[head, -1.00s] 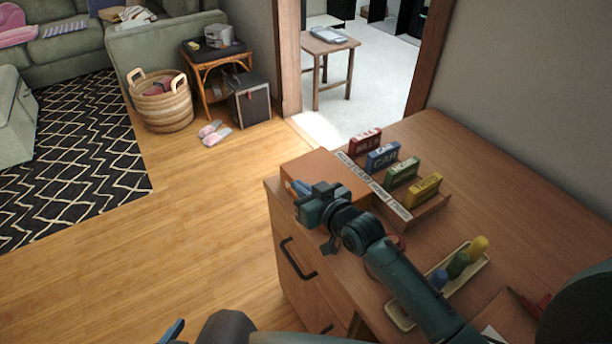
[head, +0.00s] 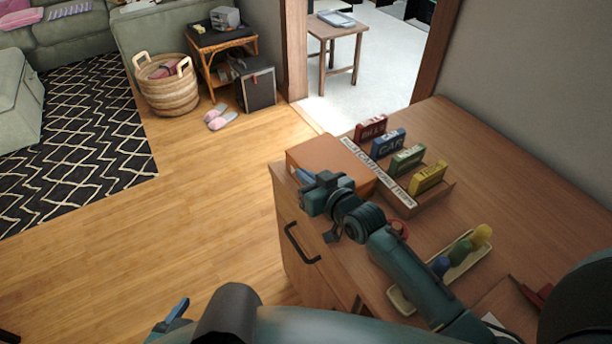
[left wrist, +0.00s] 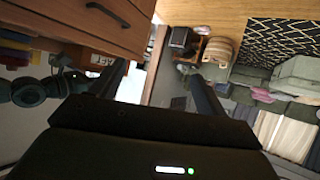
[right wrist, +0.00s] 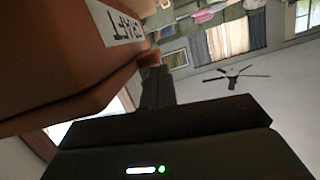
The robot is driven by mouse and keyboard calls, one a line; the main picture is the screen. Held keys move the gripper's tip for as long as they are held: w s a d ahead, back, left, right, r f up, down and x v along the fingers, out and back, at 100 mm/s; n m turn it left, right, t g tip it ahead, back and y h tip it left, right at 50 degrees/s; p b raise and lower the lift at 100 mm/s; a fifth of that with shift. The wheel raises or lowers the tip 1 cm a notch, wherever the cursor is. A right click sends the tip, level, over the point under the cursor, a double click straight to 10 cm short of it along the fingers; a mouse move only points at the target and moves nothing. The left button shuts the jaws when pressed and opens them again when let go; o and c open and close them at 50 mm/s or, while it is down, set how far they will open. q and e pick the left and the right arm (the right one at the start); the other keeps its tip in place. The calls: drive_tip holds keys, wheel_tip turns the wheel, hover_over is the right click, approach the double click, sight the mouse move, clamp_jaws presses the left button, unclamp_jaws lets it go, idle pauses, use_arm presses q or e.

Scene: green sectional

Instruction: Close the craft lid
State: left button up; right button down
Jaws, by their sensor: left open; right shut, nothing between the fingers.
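A brown box (head: 325,158) sits at the cabinet's far left corner. In the right wrist view a box (right wrist: 75,75) with a white label reading CRAFT fills the upper left; such a label (left wrist: 101,60) also shows in the left wrist view. I cannot tell how far its lid is raised. My right gripper (head: 312,192) is at the box's near side, partly covering it; in its wrist view the shut, empty fingers (right wrist: 155,82) are close beside the box's edge. Contact is unclear. My left gripper (head: 177,318) is open and empty, low over the floor side.
A file holder with several coloured labelled cards, including a yellow one (head: 428,178), stands right of the box. A tray (head: 403,300) of coloured pegs lies under my right arm. The cabinet has a black handle (head: 299,245). Open floor lies left; a basket (head: 168,92) stands farther back.

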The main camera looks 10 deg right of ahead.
wheel_tip(320, 180, up, 4)
drive_tip(key=p, duration=0.2)
drive_tip(key=shift+w+f+p, duration=0.1)
drive_tip(key=shift+f+p, duration=0.1)
drive_tip(key=shift+p, duration=0.1)
drive_tip(key=v, duration=1)
use_arm(q)
drive_tip(key=shift+s+a+r+g+y+p, duration=0.1)
drive_tip(key=shift+s+a+g+y+p, duration=0.3)
drive_tip(key=shift+s+a, duration=0.4)
use_arm(e)
drive_tip(key=s+f+g+h, duration=0.2)
drive_tip(key=s+f+g, duration=0.1)
drive_tip(key=s+f, duration=0.8)
drive_tip(key=s, duration=0.5)
drive_tip(key=shift+a+h, duration=0.3)
